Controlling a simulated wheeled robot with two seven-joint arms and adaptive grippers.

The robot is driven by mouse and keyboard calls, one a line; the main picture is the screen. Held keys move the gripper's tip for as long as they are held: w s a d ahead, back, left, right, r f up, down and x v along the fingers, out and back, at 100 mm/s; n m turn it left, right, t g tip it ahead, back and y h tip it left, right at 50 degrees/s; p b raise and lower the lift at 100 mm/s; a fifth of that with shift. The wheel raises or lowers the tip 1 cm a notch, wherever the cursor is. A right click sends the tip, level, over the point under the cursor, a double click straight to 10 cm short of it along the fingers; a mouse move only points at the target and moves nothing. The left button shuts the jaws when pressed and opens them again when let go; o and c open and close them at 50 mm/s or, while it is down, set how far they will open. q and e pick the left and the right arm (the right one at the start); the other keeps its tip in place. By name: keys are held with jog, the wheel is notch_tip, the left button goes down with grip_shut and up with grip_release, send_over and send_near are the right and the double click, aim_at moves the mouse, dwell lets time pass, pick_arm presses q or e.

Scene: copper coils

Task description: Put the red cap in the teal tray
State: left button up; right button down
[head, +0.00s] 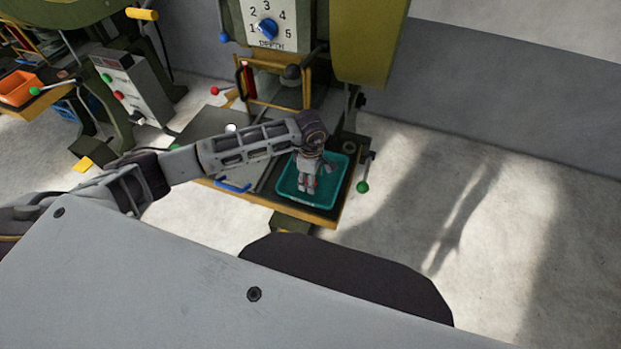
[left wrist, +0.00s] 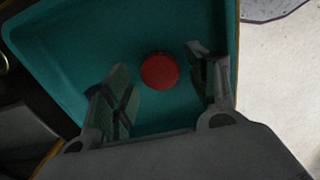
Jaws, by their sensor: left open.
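The teal tray (head: 331,197) sits on the machine's table in the head view, and it fills much of the left wrist view (left wrist: 85,45). The red cap (left wrist: 159,71) shows in the left wrist view as a round red disc against the tray's floor, beyond and between my left fingertips. My left gripper (head: 308,182) is over the tray, and in the left wrist view (left wrist: 160,85) its two fingers are spread apart with nothing between the pads. The cap cannot be made out in the head view. My right gripper is not in view.
A green-knobbed lever (head: 362,187) stands just right of the tray. A blue handle (head: 233,186) lies to its left on the table. The machine with a numbered depth dial (head: 267,28) rises behind. An orange bin (head: 19,88) is at far left. Open floor lies to the right.

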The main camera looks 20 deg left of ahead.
pick_arm(q)
notch_tip(320, 180, up, 11)
jog(key=shift+r+b, duration=0.15)
jog(key=shift+b, duration=0.15)
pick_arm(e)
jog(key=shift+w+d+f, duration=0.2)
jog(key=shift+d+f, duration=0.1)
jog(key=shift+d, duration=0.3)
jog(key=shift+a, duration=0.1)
